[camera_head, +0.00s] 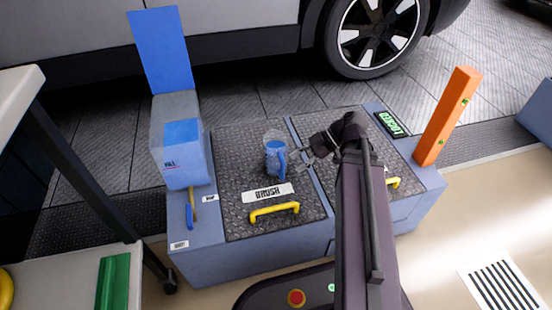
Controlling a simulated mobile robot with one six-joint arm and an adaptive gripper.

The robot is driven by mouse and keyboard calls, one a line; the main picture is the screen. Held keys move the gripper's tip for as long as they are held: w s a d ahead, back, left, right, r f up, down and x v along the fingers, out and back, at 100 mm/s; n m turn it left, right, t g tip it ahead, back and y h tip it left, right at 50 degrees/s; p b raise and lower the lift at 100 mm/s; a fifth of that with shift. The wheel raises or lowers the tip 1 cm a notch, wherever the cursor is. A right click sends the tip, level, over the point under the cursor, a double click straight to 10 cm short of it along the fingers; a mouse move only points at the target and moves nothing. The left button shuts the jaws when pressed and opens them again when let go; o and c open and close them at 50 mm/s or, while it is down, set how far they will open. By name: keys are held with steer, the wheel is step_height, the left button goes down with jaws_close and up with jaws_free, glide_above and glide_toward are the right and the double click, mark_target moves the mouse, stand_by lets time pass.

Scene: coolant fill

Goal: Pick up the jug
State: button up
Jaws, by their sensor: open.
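The jug (272,150) is clear with blue in it and has a blue handle on its right side. It stands upright on the dark textured left lid (235,205) of the blue cabinet. My gripper (304,159) is open just right of the jug, with its fingers pointing left towards the handle. The fingertips are close to the handle; I cannot tell whether they touch it. My arm comes up from the bottom of the view and covers part of the right lid.
A clear container with blue contents (182,150) and a raised blue lid stands left of the jug. A yellow handle (274,211) is in front. An orange post (448,115) rises at the cabinet's right. A car (240,40) stands behind. A white table (70,275) is at left.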

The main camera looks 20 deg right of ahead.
mark_target(283, 177)
steer(key=shift+a+f, duration=0.1)
steer(key=shift+a, duration=0.05)
steer(key=shift+b+x, duration=1.45)
steer(key=shift+x, duration=1.15)
steer(key=shift+w, duration=0.2)
jaws_close()
